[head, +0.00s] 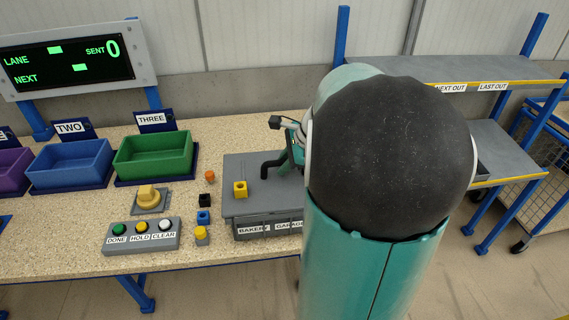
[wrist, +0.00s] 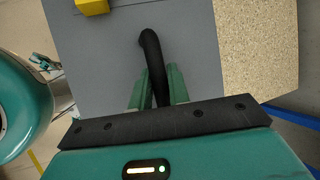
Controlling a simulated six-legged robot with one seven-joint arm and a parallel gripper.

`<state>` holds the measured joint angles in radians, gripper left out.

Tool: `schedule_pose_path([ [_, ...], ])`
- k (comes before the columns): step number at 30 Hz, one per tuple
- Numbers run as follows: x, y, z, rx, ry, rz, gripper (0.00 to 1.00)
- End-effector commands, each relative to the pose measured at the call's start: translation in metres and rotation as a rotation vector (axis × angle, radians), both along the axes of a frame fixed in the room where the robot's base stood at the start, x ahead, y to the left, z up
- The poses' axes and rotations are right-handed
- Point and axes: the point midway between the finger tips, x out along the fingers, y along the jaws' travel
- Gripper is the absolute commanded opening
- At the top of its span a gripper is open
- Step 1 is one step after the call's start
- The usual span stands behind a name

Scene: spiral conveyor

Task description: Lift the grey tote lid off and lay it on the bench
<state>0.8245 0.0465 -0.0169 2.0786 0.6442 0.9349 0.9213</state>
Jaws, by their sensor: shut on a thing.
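The grey lid (head: 237,169) lies flat over the grey tote (head: 255,233), whose front carries labels reading "BAKERY" and "GARAGE". A black bent handle (head: 270,163) stands up from the lid; it also shows in the wrist view (wrist: 150,48). My gripper (wrist: 160,78) is shut on this handle, with a green finger on each side of it. A yellow block (head: 240,189) sits on the lid, and part of it shows in the wrist view (wrist: 92,7). My arm hides the right end of the tote and lid. I cannot tell any gap under the lid.
Left of the tote, small orange, black, blue and yellow pieces stand on the speckled bench (head: 70,235). A button box (head: 142,236), a yellow knob (head: 148,196) and a green bin (head: 153,155) are further left. Grey shelves (head: 500,150) stand at right.

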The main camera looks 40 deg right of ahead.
Motion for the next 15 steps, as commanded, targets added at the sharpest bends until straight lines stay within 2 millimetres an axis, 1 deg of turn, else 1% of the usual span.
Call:
schedule_pose_path([
  [15, 0.0, 0.0, 0.02, -0.001, -0.002, 0.0, 0.0],
])
